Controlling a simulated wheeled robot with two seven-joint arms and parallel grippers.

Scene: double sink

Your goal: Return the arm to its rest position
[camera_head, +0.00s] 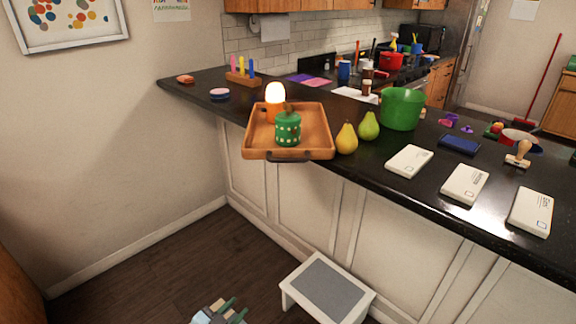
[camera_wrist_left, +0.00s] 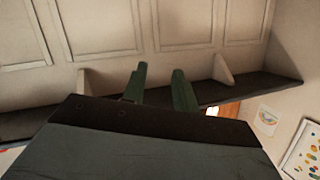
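My left gripper (camera_head: 229,307) shows at the bottom edge of the head view, low above the dark floor and left of the white step stool. Its two green fingers are apart with nothing between them. The fingers also show in the left wrist view (camera_wrist_left: 160,88), spread, with the cabinet panels beyond them. The gripper is clear of the counter and touches nothing that I can see. My right gripper is not in either view.
A step stool (camera_head: 322,287) stands beside the left gripper. The black counter (camera_head: 366,172) holds an orange tray (camera_head: 256,138) with a green jar and a glowing lamp, two pears, a green pot (camera_head: 402,108) and several white boxes. The floor to the left is free.

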